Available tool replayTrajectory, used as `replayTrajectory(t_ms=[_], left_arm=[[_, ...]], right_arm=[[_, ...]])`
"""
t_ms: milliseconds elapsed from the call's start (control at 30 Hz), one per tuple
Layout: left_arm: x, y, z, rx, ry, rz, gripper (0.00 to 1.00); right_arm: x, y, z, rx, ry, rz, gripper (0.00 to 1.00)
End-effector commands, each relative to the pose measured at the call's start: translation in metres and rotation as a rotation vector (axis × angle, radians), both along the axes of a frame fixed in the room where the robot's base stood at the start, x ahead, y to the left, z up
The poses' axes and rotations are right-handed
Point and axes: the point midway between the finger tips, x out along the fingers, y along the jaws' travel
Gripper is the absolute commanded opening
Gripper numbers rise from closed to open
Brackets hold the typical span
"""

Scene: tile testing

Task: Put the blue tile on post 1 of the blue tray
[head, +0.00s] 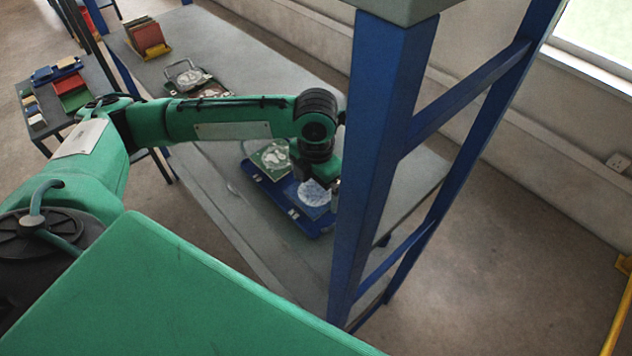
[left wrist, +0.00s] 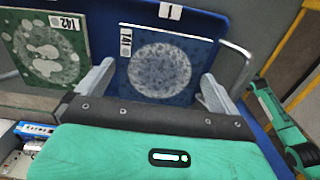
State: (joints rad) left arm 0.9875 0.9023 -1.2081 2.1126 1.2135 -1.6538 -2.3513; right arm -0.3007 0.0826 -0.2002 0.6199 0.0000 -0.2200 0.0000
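The blue tile (head: 314,192), with a pale speckled disc and a label reading 141, is at the right end of the blue tray (head: 262,184). In the left wrist view the blue tile (left wrist: 160,66) lies by the tray's plate marked 1 (left wrist: 170,11). Whether the tile bears on the post is hidden. In the head view my left gripper (head: 318,178) is above the tray's right part, mostly hidden by its wrist. My right gripper is not in view.
A blue shelf upright (head: 373,150) stands close right of my left wrist. A rack of coloured tiles (head: 148,38) and a metal fixture (head: 188,76) are farther back on the grey table (head: 210,170).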

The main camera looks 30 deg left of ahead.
Motion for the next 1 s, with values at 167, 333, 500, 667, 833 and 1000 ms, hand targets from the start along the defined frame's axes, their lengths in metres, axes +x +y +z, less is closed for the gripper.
replayTrajectory(t_ms=[167, 333, 500, 667, 833, 1000], left_arm=[[0.0, 0.0, 0.0, 0.0, 0.0, 0.0, 1.0], [0.001, 0.0, 0.009, 0.0, -0.003, 0.0, 1.0], [0.002, 0.0, 0.038, 0.0, -0.007, -0.001, 1.0], [0.001, 0.0, 0.074, -0.001, -0.007, -0.001, 1.0], [0.001, 0.0, 0.104, -0.001, -0.004, 0.0, 1.0], [0.001, 0.0, 0.12, -0.001, -0.002, 0.0, 1.0]], right_arm=[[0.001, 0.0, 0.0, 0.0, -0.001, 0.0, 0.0], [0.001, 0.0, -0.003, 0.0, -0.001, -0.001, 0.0], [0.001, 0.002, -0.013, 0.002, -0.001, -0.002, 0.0], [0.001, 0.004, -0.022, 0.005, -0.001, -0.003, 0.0], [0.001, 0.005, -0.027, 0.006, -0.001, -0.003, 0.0], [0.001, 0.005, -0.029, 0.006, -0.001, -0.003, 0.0]])
